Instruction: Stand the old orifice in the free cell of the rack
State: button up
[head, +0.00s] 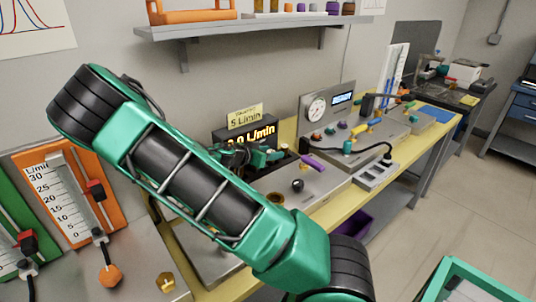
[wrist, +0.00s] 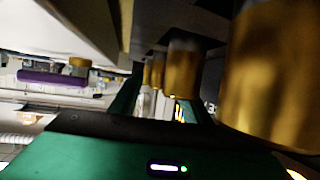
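My gripper (head: 258,155) shows in the head view as small green and dark parts in front of the lit display, largely hidden by my own arm. Its fingertips cannot be made out, nor whether it holds anything. In the wrist view, the green gripper housing (wrist: 165,160) fills the bottom. Several brass-coloured cylinders show beyond it: a large blurred one (wrist: 275,75) close at the right and a smaller one (wrist: 182,68) near the middle. I cannot tell which, if any, is the old orifice. The rack and its free cell cannot be picked out.
The display (head: 262,134) reads in L/min, under a "5 L/min" label (head: 245,116). A steel unit (head: 315,190) with a purple handle (head: 312,162) stands on the yellow bench (head: 345,205). A gauge box (head: 328,110) stands behind. A shelf (head: 230,27) overhangs; orange flowmeter (head: 62,190) at left.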

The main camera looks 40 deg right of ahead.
jog(key=v, duration=1.1)
jog(key=shift+a, duration=0.3)
jog(key=shift+s+a+r, duration=0.1)
jog(key=shift+a+r, duration=0.05)
jog(key=shift+a, duration=0.05)
jog(key=shift+s, duration=0.1)
